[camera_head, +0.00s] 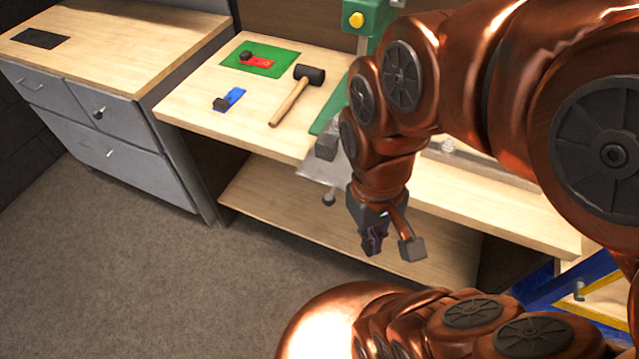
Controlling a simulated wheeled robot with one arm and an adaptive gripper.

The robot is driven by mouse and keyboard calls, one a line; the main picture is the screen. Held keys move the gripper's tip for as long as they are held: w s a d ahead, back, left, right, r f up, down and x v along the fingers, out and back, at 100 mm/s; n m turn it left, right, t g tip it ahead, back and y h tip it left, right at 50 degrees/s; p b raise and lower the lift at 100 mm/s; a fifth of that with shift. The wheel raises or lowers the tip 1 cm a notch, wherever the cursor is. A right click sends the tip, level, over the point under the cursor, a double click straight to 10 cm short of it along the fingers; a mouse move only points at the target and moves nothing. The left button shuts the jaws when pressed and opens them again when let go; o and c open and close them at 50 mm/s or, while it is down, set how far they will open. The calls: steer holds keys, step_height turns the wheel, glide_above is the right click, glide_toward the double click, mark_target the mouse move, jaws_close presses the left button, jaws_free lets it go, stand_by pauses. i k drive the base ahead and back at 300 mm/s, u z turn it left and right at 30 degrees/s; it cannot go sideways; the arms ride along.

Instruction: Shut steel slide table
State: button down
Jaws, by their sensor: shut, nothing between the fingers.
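The steel slide table (321,172) is a grey metal plate below the green machine (366,22), at the front edge of the wooden workbench. It juts out past that edge, and a small round knob (328,198) shows under its front. My arm hides its right part and much of the machine. My gripper (391,244) points down in front of the workbench, to the right of the knob and apart from it. It is shut and holds nothing.
A mallet (291,94), a red tool (257,61) on a green mat (279,57) and a blue tool (232,99) lie on the workbench (190,109). A drawer cabinet (98,108) stands left. The floor (150,270) in front is clear.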

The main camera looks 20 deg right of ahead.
mark_target(326, 164)
steer(key=u, duration=0.4)
steer(key=k, duration=1)
steer(key=u, duration=0.95)
steer(key=i, duration=0.7)
steer(key=u, duration=0.55)
